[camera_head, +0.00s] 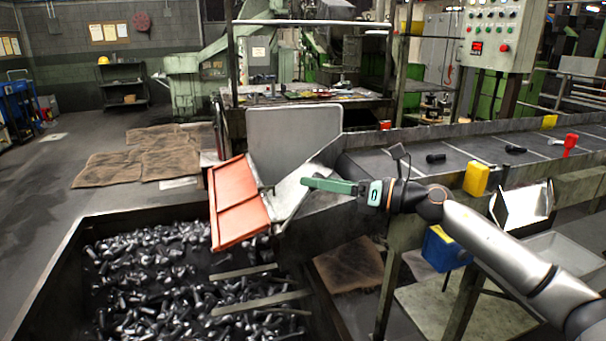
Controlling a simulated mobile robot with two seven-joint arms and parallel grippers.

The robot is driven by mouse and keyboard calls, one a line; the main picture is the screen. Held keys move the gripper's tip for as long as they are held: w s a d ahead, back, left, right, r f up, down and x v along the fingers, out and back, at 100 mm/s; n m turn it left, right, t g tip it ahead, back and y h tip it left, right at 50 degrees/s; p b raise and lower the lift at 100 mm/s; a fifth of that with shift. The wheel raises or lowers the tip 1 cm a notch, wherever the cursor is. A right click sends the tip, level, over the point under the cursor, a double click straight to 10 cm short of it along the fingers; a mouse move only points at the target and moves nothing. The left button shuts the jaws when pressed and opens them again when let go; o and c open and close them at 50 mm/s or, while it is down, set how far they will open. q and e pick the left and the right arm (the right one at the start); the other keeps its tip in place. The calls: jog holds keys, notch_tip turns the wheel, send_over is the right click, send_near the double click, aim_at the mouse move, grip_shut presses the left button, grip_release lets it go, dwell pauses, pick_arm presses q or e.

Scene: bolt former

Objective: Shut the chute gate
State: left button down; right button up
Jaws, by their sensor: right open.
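My left gripper is not in view.
A dark bin (62,262) full of loose bolts lies below the gate. A grey upright plate (294,137) stands behind the chute. A conveyor (470,150) with a few black parts runs right, with a yellow box (476,179) and a red-handled item (570,143) along it.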

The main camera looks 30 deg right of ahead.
jog(key=shift+p+x, duration=0.6)
jog(key=shift+x, duration=1.3)
grip_shut()
